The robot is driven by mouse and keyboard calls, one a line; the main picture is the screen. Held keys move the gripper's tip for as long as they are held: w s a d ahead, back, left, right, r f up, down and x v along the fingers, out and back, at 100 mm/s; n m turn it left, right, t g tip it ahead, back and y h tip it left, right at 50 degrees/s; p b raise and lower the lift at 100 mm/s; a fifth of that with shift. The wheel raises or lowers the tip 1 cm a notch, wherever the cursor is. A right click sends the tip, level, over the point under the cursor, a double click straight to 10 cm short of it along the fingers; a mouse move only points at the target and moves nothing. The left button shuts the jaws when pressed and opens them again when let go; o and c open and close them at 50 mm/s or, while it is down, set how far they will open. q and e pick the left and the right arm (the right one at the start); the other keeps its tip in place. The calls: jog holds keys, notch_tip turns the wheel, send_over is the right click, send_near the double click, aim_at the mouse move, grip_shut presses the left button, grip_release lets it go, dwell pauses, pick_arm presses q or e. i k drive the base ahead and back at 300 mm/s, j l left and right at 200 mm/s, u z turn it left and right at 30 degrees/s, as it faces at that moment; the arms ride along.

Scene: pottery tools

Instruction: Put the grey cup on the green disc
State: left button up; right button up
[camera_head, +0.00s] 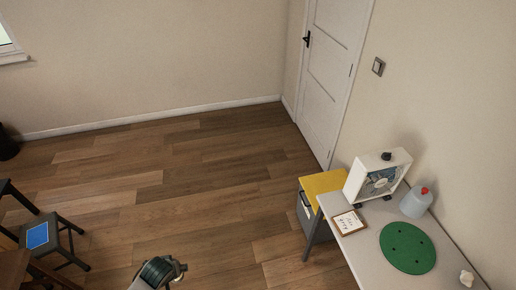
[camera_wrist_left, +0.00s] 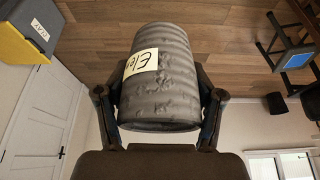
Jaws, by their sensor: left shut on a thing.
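The grey cup (camera_wrist_left: 160,98), ridged and with a pale handwritten label, is between the two fingers of my left gripper (camera_wrist_left: 160,100) in the left wrist view. The gripper is shut on its sides. In the head view my left gripper (camera_head: 172,272) is at the bottom edge, over the wooden floor, with the dark cup (camera_head: 155,269) in it. The green disc (camera_head: 407,247), with small dark dots, lies flat and bare on the grey table at lower right, well away from the gripper. My right gripper is not in view.
Open floor (camera_head: 220,220) lies left.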

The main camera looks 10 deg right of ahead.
aim_at(407, 248)
jog(key=i+z, duration=0.45)
jog(key=i+j+z, duration=0.25)
jog(key=z, duration=0.2)
jog(key=i+z, duration=0.1)
jog(key=z, duration=0.3)
jog(key=i+j+z, duration=0.1)
jog(key=z, duration=0.35)
jog(key=j+z, duration=0.15)
jog(key=z, duration=0.25)
jog(key=i+j+z, duration=0.15)
jog(key=z, duration=0.25)
jog(key=j+z, duration=0.2)
jog(key=z, duration=0.25)
